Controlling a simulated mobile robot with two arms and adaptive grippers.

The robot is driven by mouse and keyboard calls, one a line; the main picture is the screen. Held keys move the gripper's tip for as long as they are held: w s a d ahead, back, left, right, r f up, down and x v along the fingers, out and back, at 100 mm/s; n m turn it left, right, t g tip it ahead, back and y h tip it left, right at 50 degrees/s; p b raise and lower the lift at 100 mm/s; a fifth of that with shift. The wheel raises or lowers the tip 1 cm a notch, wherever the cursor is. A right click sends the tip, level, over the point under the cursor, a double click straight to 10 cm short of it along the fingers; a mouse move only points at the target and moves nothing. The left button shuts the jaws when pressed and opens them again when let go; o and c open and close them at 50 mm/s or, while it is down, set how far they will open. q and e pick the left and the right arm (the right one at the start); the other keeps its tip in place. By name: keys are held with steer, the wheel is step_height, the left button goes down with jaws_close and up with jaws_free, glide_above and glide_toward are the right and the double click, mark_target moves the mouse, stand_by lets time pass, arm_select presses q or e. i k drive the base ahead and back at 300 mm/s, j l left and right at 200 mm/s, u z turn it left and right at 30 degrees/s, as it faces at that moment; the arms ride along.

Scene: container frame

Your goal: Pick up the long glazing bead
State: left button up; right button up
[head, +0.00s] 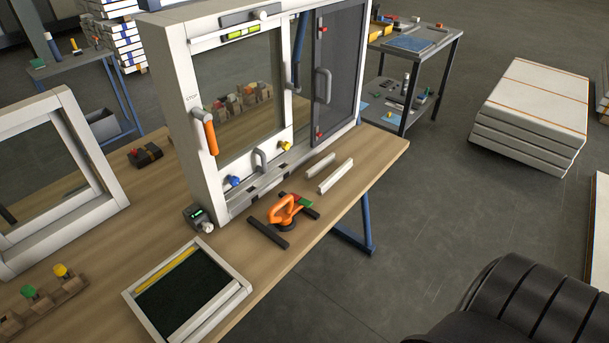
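Two pale bars lie side by side on the wooden table, in front of the right part of the window frame. The front bar, which looks like the long glazing bead (336,176), is the longer and thicker of the two. It lies flat and slanted, with bare wood around it. The shorter pale bar (319,165) lies just behind it, close to the frame's sill. Neither of my grippers is in view.
The upright white window frame (203,157) stands behind the bars. An orange suction lifter (285,211) and dark strips (268,234) lie left of them. A white-rimmed tray (205,318) is at the front. A black ribbed shape (530,305) fills the lower right. The table's right end is clear.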

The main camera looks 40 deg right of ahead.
mark_target(325, 185)
steer(key=i+l+u, duration=0.1)
steer(key=l, duration=0.6)
steer(key=i+l+u, duration=0.1)
steer(key=l, duration=0.65)
steer(key=i+l+u, duration=0.1)
steer(key=l, duration=0.6)
